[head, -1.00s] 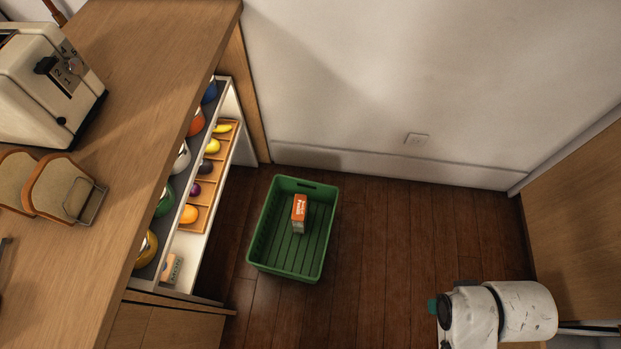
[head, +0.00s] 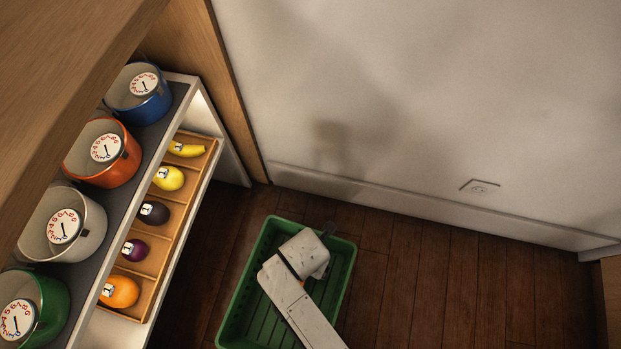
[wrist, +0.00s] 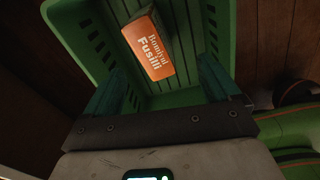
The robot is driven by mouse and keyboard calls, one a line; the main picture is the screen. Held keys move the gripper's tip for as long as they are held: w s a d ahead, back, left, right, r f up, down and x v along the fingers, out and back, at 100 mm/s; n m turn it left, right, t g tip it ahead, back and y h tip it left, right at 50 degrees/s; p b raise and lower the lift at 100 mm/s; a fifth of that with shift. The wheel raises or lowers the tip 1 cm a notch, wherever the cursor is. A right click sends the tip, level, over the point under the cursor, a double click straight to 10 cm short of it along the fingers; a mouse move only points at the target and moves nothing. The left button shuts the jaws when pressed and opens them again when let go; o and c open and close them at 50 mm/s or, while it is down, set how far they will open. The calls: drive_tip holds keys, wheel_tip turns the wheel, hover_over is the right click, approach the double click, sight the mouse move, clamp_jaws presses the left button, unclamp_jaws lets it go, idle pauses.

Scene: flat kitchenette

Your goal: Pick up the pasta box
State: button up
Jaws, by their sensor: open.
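No contact with the box shows, and nothing is between the fingers. In the head view my arm reaches over the green crate (head: 237,312) and hides nearly all of the box.
A shelf unit on the left holds several pots, including a blue pot (head: 138,103) and an orange-red pot (head: 122,163). Beside them a wooden tray (head: 211,160) holds fruit and vegetables. The wall stands behind the crate. Dark floor (head: 450,300) is clear to the right.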

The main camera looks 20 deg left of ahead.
drive_tip(key=a+f+n, duration=0.1)
drive_tip(key=s+a+f+n+b, duration=0.1)
drive_tip(key=f, duration=0.1)
drive_tip(key=shift+a+n, duration=0.15)
drive_tip(key=shift+n, duration=0.15)
drive_tip(key=f+b, duration=0.1)
drive_tip(key=f, duration=0.1)
drive_tip(key=f+b, duration=0.1)
drive_tip(key=f, duration=0.1)
drive_tip(key=shift+s+a+f, duration=0.1)
drive_tip(key=shift+s+f, duration=0.1)
drive_tip(key=shift+f, duration=0.2)
wheel_tip(320, 180, down, 6)
drive_tip(key=b, duration=0.4)
clamp_jaws()
drive_tip(key=shift+r, duration=0.1)
